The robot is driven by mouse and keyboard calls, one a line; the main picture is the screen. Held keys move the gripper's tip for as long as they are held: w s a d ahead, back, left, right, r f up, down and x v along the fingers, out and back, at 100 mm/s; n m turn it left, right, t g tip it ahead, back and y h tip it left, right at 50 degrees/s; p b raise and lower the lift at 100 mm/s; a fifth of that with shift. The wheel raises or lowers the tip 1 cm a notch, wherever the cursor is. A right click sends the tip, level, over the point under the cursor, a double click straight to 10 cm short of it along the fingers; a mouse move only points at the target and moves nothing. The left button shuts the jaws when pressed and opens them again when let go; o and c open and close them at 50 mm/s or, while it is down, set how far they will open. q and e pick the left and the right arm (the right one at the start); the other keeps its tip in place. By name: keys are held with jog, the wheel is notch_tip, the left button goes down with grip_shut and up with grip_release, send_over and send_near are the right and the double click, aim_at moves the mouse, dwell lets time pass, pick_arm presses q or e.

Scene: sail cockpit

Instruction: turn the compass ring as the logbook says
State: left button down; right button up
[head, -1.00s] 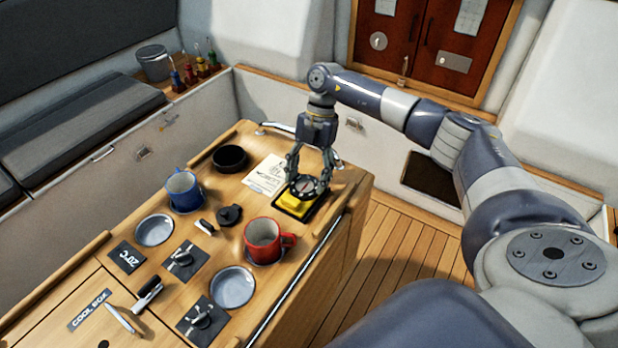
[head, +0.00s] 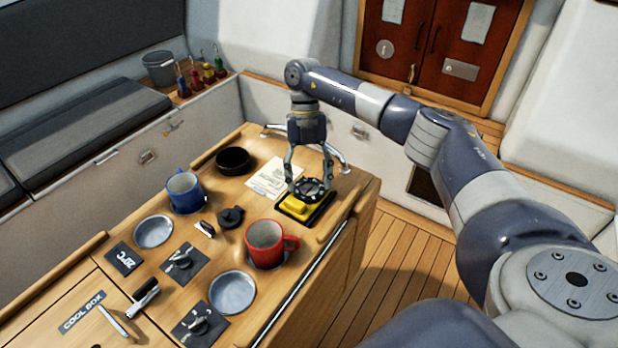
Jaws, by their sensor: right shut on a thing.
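The compass is a yellow block (head: 297,209) on a dark base at the far right corner of the table, with a black ring (head: 311,189) on top. My right gripper (head: 310,184) comes down from above and is shut on the compass ring, a finger on either side of it. The ring's markings are too small to read. The logbook page (head: 270,178), a pale sheet with small print and a drawing, lies flat just left of the compass. Its text cannot be read from here. My left gripper is not in view.
A red mug (head: 265,240) stands close in front of the compass. A blue mug (head: 185,190), a black bowl (head: 233,160) and a black round knob (head: 231,216) are further left. A metal rail (head: 300,285) runs along the table's right edge.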

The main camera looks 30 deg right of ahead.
dwell(0.4)
jog(key=o, duration=1.1)
jog(key=shift+r, duration=0.1)
jog(key=v, duration=1.1)
jog(key=shift+w+r, duration=0.2)
jog(key=shift+r, duration=0.2)
